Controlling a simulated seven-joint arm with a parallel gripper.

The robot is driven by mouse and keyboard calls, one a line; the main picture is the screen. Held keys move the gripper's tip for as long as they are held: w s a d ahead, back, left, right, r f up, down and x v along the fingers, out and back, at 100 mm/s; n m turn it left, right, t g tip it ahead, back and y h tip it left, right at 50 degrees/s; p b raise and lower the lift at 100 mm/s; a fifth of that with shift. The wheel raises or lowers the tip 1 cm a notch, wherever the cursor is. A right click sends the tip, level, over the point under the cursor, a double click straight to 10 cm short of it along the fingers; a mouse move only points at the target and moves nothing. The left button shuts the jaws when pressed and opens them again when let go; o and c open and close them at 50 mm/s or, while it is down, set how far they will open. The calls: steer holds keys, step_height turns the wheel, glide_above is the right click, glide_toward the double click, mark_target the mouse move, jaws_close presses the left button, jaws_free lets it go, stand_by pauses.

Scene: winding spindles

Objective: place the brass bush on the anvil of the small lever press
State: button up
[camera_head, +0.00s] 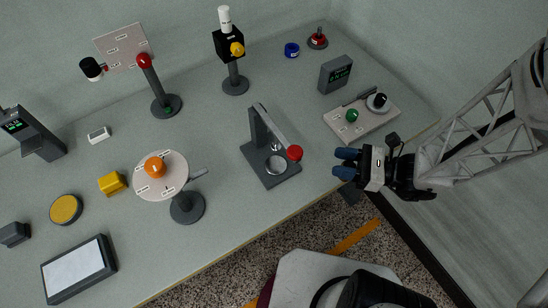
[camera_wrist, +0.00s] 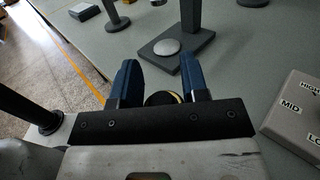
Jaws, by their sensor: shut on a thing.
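The small lever press (camera_head: 258,135) stands on the table's middle, with a dark base, an upright post and a lever ending in a red knob. Its anvil, a bare pale round disc (camera_head: 276,165), sits on the base below the lever; it also shows in the wrist view (camera_wrist: 167,46). My gripper (camera_head: 344,163) is above the table's front edge, right of the press and apart from it. In the wrist view its blue fingers (camera_wrist: 160,85) are shut on the brass bush (camera_wrist: 162,99), of which a dark middle and a gold rim show. The bush is hidden in the head view.
A grey panel (camera_head: 373,122) with a green knob and a black-topped dial lies behind my gripper. An orange-knobbed disc on a stand (camera_head: 175,180) is left of the press. Table between gripper and press looks clear. The table's front edge runs below my gripper.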

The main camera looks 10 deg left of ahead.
steer(key=shift+a, duration=8.9)
steer(key=shift+a+f, duration=0.15)
steer(key=shift+f, duration=0.7)
steer(key=o, duration=1)
